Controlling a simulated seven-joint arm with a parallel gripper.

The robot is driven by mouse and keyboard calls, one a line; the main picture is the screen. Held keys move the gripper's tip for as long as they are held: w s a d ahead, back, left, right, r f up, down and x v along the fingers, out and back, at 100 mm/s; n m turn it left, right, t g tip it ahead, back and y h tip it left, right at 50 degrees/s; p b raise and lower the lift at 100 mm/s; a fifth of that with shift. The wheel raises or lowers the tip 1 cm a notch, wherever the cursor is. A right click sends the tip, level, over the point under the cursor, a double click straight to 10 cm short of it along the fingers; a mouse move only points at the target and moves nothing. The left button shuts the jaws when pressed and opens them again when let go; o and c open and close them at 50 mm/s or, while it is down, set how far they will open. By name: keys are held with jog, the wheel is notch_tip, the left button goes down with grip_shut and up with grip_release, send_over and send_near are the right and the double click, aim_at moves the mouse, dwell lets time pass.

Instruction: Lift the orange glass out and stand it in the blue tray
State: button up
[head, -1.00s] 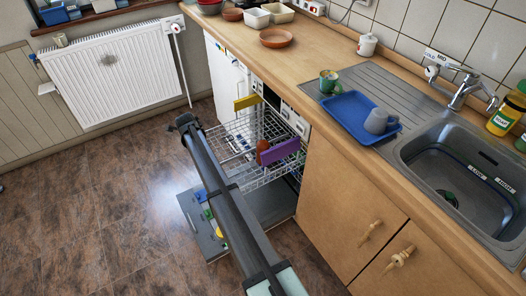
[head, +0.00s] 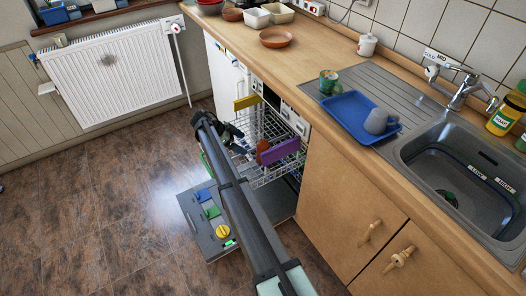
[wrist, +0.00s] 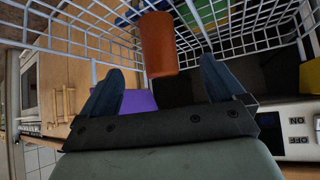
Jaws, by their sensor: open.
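The orange glass (head: 262,152) stands in the white wire rack (head: 285,172) of the open dishwasher, beside a purple item (head: 282,151). In the wrist view the orange glass (wrist: 157,45) shows beyond the fingertips, roughly between them and apart from them. My gripper (wrist: 162,78) is open and empty. In the head view my gripper (head: 234,138) is at the rack, left of the glass, partly hidden by my arm. The blue tray (head: 348,108) lies on the counter by the sink, with a grey mug (head: 376,121) at its right end.
A green mug (head: 328,81) stands at the tray's back left. A yellow item (head: 246,102) sits at the rack's back. The purple item (wrist: 140,99) is close to the left finger in the wrist view. The tray's left and middle are bare.

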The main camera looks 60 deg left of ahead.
aim_at(261, 144)
jog(key=x, duration=0.7)
jog(key=shift+w+f, duration=0.2)
jog(key=shift+f, duration=0.05)
jog(key=shift+x, duration=2.6)
jog(key=shift+s+d, duration=0.15)
jog(key=c, duration=1.3)
notch_tip(261, 144, up, 10)
